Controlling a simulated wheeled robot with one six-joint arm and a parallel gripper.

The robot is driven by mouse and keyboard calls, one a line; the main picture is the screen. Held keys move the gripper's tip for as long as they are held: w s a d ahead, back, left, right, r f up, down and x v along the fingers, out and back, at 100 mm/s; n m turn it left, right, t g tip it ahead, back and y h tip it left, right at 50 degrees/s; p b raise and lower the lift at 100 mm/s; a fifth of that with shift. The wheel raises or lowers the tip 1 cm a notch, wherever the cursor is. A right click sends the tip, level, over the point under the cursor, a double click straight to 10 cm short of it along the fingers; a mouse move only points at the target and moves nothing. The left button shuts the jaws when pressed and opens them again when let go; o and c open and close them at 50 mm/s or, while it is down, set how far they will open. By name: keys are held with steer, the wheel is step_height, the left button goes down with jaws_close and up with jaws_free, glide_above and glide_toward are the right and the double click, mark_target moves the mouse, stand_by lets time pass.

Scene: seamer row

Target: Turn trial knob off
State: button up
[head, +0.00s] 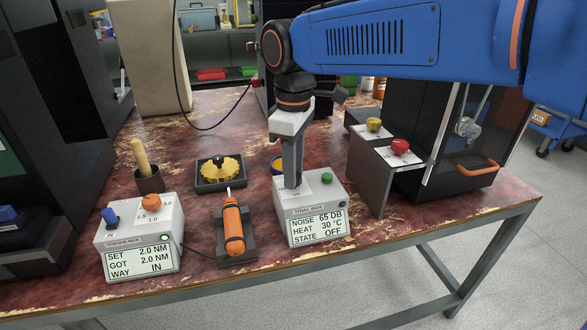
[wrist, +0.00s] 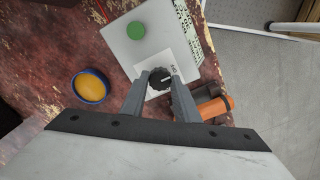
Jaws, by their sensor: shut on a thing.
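The trial box (head: 308,208) is a light grey box on the table, with a display reading NOISE 65 DB, HEAT 30 °C, STATE OFF. Its black trial knob (wrist: 160,77) shows in the wrist view with a pale pointer mark, between the two fingers. My gripper (head: 293,185) points down onto the box top and is shut on this knob; the fingers hide it in the head view. A green button (head: 327,178) is on the same top, apart from the fingers.
The torque box (head: 141,243) stands left, with an orange screwdriver (head: 233,228) in a holder beside the trial box. A yellow wheel (head: 220,170) sits in a tray behind.

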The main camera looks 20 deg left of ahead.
steer(key=shift+r, duration=0.1)
stand_by(0.4)
steer(key=o, duration=1)
step_height(320, 180, up, 17)
steer(key=shift+r, duration=0.15)
steer(key=shift+d, duration=0.1)
